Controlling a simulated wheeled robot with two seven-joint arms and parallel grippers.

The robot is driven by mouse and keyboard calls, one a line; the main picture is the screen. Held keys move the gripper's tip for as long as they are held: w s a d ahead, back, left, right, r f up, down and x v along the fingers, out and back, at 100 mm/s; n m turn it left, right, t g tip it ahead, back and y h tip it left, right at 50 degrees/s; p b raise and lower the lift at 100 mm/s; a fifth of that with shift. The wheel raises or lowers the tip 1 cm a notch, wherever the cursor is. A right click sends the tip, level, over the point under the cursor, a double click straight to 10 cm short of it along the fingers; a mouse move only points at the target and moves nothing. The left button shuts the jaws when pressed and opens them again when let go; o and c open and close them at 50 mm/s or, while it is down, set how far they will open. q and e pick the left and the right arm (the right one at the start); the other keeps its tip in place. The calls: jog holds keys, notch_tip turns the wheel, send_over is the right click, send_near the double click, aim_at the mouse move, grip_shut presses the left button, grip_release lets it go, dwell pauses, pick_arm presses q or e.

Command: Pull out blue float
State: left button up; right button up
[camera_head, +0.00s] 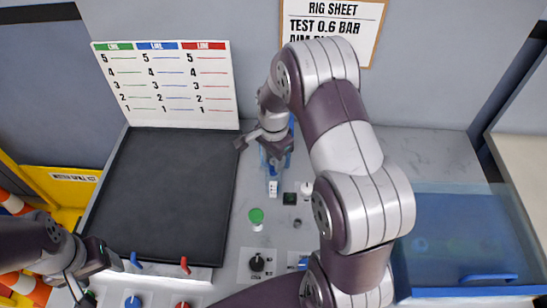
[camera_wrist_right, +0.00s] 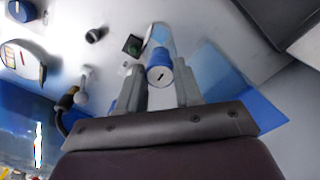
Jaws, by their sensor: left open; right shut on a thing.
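The blue float (camera_wrist_right: 158,66), a short blue cylinder with a pale slotted end, is between the two fingers of my right gripper (camera_wrist_right: 160,88) in the right wrist view. The fingers are shut on it. In the head view my right gripper (camera_head: 273,150) is at a clear blue upright tube (camera_head: 273,168) near the back wall; the arm and gripper partly hide it. I cannot tell how far the float sits in the tube. My left gripper (camera_head: 100,268) is open and empty at the lower left, beside the black panel.
A black panel (camera_head: 165,190) fills the left of the bench, with a level chart (camera_head: 168,85) behind it. A green knob (camera_head: 256,215), a black dial (camera_head: 257,263) and small fittings are on the bench.

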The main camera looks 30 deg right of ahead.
jog(key=shift+r+p, duration=2.2)
jog(key=shift+r, duration=0.35)
jog(key=shift+f, duration=0.15)
